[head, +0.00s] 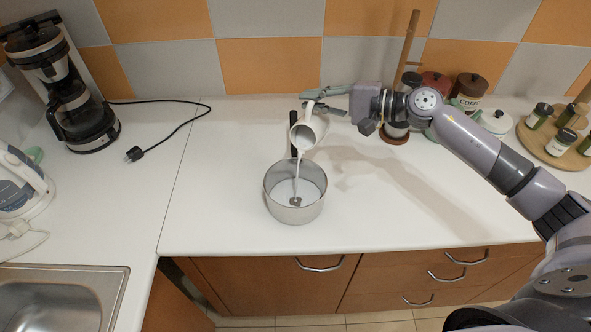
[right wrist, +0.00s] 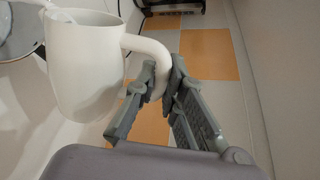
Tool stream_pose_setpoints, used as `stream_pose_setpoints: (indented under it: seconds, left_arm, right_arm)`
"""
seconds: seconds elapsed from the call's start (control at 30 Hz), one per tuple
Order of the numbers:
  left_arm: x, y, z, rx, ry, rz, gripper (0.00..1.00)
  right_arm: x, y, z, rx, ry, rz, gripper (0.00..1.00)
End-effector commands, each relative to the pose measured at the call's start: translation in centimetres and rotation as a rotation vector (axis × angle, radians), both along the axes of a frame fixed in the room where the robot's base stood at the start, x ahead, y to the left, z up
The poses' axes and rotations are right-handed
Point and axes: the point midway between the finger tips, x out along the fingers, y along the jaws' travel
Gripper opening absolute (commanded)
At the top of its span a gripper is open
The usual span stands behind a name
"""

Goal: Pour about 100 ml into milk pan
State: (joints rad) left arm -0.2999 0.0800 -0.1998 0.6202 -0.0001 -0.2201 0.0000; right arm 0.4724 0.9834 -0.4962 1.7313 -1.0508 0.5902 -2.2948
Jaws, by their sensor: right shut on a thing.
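A steel milk pan (head: 294,205) stands on the white counter in the middle of the head view. A white jug (head: 308,132) is tilted above the pan's far rim, and a pale stream runs from it down into the pan. White liquid shows on the pan's floor. My right gripper (head: 325,103) is shut on the jug's handle. In the right wrist view the gripper (right wrist: 165,82) grips the handle of the jug (right wrist: 85,70), and part of the pan's rim (right wrist: 18,30) shows at the upper left. My left gripper is not in view.
A coffee maker (head: 70,90) and its loose black cable (head: 170,110) lie at the left, with a kettle (head: 20,185) and sink (head: 60,300) nearer. Jars (head: 468,90) and a round spice board (head: 560,145) stand at the back right. The counter (head: 400,210) right of the pan is clear.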

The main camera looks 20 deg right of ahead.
Motion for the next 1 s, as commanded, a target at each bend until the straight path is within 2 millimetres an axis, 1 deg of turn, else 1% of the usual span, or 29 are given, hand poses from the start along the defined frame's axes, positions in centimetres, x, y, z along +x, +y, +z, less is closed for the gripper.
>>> stream_pose_setpoints:
  seconds: [1.0]
  left_arm:
    - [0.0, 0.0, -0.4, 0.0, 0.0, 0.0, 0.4]
  right_arm:
    - [-1.8, 1.6, 0.9, -0.081, -0.094, 0.0, 0.0]
